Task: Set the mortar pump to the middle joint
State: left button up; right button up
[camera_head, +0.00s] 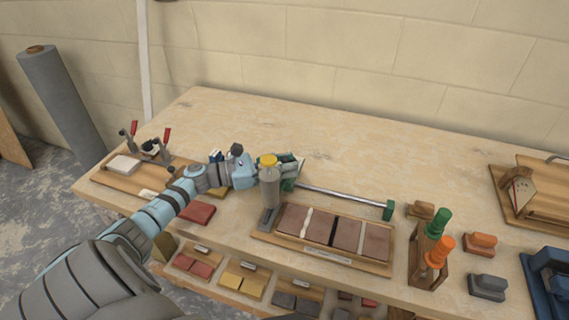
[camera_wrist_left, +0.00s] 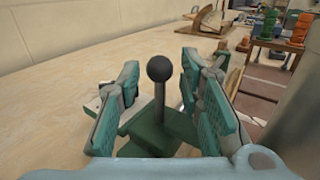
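The mortar pump (camera_head: 269,190) is an upright grey cylinder with a yellow cap, at the left end of a silver rail (camera_head: 340,198) with green ends. Its foot is beside the left end of the board (camera_head: 376,267) of reddish bricks. The middle joint (camera_head: 334,230) is a dark gap, right of a pale left joint (camera_head: 307,222). My left gripper (camera_head: 291,166) is just behind the pump. In the left wrist view, its fingers (camera_wrist_left: 165,105) stand open around a black ball knob (camera_wrist_left: 159,68) on a stem above a green block. My right gripper is not in view.
A wooden holder (camera_head: 423,260) with green-handled and orange-handled tools stands right of the board. A clamp fixture (camera_head: 127,168) is at the left, with a red block (camera_head: 197,214) nearer. The back of the table is mostly clear.

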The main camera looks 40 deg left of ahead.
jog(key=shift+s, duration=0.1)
pick_arm(q)
grip_shut()
jog(key=shift+d, duration=0.15)
